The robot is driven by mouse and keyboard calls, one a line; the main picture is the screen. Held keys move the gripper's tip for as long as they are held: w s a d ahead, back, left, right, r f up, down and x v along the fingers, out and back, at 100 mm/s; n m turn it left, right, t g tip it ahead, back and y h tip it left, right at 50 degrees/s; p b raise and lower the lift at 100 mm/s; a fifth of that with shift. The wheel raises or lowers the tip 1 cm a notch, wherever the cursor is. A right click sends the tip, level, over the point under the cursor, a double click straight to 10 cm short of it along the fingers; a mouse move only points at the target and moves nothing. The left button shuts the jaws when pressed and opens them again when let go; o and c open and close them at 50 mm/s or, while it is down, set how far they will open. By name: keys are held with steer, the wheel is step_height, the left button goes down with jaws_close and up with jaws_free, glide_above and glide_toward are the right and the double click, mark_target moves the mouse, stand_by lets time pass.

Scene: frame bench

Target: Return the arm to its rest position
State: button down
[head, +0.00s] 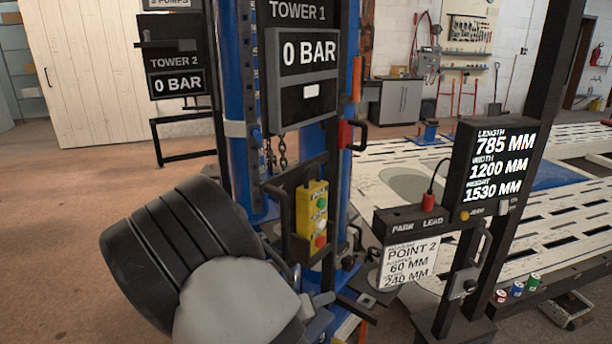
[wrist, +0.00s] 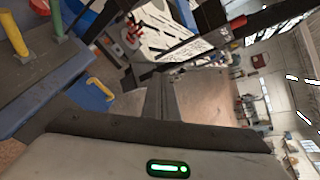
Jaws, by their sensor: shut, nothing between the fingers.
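My gripper (wrist: 154,95) shows in the wrist view, its dark fingers together at the middle and nothing between them. A green light is lit on its pale body at the bottom. In the head view my arm is folded large and close at the lower left, a dark ribbed part and a pale grey part. My fingers cannot be made out there. The arm is in front of the lower part of the blue tower (head: 240,75) and hides some of it.
A yellow button box (head: 312,215) hangs on the tower under a 0 BAR display (head: 308,52). To the right stand a PARK LEAD box (head: 412,222) and a measurement display (head: 497,165). Small coloured cans (head: 517,288) sit on the bench edge. Open floor (head: 75,225) lies left.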

steer(key=s+d+r+m+g+y+p, duration=0.1)
steer(key=s+d+r+m+g+y, duration=0.15)
steer(key=s+d+r+m, duration=0.5)
steer(key=s+d+r+m+g+y+p, duration=0.15)
steer(key=s+d+r+m+g, duration=0.25)
steer(key=r+m, duration=0.6)
steer(key=s+a+r+m+t+y+p, duration=0.1)
steer(key=s+r+m+y, duration=0.4)
steer(key=s+r+m, duration=0.7)
steer(key=m+t+p, duration=0.1)
steer(key=m+p, duration=0.1)
steer(key=m, duration=0.5)
steer(key=shift+s+a+r+t, duration=0.15)
steer(key=shift+s+a+t, duration=0.1)
steer(key=shift+t, duration=0.1)
steer(key=shift+m, duration=0.25)
